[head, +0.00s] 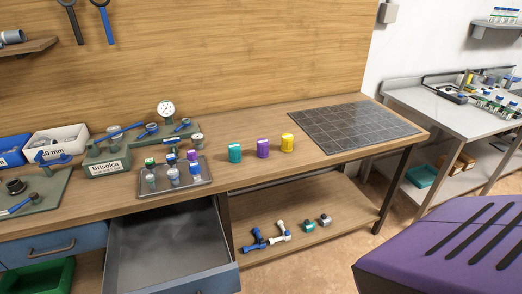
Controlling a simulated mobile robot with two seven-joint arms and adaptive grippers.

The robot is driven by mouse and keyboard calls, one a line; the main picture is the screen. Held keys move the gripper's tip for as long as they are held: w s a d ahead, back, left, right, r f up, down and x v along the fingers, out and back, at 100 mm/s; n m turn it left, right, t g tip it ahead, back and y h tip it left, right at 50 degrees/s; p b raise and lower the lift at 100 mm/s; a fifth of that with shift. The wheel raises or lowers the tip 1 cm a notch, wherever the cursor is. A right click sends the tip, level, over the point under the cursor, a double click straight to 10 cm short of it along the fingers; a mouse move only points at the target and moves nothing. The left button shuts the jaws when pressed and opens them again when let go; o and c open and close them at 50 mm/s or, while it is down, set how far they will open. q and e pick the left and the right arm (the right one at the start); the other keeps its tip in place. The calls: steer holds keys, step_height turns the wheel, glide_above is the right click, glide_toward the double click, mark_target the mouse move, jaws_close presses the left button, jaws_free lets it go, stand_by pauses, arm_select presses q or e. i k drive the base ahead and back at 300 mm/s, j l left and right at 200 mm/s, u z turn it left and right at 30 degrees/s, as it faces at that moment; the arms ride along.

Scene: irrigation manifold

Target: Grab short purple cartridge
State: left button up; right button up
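A short purple cartridge (263,148) stands upright on the wooden workbench, between a teal cartridge (235,153) on its left and a yellow cartridge (287,143) on its right. There are small gaps between the three. Another, smaller purple-topped piece (192,156) stands on the grey tray (206,180) among pieces with green, white and blue tops. Neither of my grippers is in view.
A dark grid mat (353,126) lies right of the cartridges. An open grey drawer (170,250) juts out below the tray. A pressure gauge (166,109) and the Brisolca block (106,163) stand at the left. The bench front before the cartridges is clear.

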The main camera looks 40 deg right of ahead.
mark_target(263, 144)
steer(key=l+z, duration=0.15)
steer(key=z, duration=0.3)
steer(key=i+l+z, duration=0.1)
steer(key=z, duration=0.35)
steer(key=i+l+z, duration=0.2)
steer(key=z, duration=0.25)
steer(key=i+l+z, duration=0.1)
steer(key=i+z, duration=0.2)
steer(key=z, duration=0.2)
steer(key=i+z, duration=0.3)
steer(key=z, duration=0.15)
steer(key=i+l+u, duration=0.2)
steer(key=i+u, duration=0.25)
steer(key=i+l, duration=0.05)
steer(key=i, duration=0.05)
